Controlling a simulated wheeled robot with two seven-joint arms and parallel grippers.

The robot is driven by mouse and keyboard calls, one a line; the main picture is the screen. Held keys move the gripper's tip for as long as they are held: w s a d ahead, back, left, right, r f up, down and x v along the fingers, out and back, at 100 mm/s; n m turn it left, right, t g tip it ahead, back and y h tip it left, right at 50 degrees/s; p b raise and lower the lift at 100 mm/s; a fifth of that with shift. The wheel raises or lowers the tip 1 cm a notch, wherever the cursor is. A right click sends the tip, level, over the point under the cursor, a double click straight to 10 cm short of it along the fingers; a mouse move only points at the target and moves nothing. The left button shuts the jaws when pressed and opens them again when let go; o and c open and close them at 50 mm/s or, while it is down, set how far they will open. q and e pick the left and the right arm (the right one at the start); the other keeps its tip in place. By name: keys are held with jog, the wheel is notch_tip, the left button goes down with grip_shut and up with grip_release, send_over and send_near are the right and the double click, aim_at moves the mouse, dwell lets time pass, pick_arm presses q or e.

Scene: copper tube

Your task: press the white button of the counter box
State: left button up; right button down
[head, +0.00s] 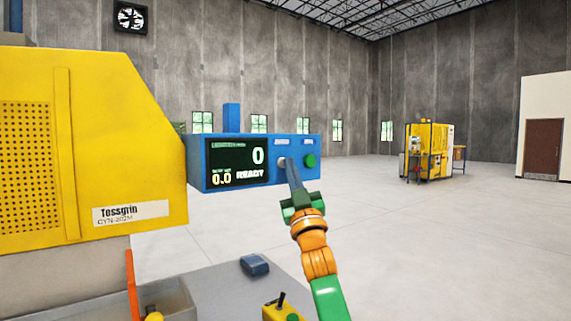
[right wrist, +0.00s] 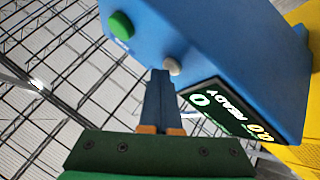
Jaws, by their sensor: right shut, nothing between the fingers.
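The blue counter box (head: 230,145) stands beside the yellow machine in the head view, its dark display (head: 225,172) reading 0, 0.0 and READY. Its white button (head: 282,162) is partly covered by my right gripper (head: 288,163). In the right wrist view the small white button (right wrist: 172,66) is just to the right of the shut, empty fingertips of my right gripper (right wrist: 161,73). The tips are very close to the button; I cannot tell whether they touch it. My left gripper is not in view.
A green button (head: 310,161) is on the same face, right of the white one; it also shows in the right wrist view (right wrist: 121,25). The yellow machine (head: 110,120) fills the left. A dark blue object (head: 255,265) lies on the grey surface below. Open floor lies to the right.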

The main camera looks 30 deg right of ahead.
jog(key=shift+s+f+b, duration=0.15)
jog(key=shift+s+b, duration=0.3)
jog(key=shift+s, duration=0.3)
jog(key=shift+s, duration=0.1)
jog(key=shift+s+d+b, duration=0.2)
jog(key=shift+s+b, duration=0.65)
jog(key=shift+s, duration=1.6)
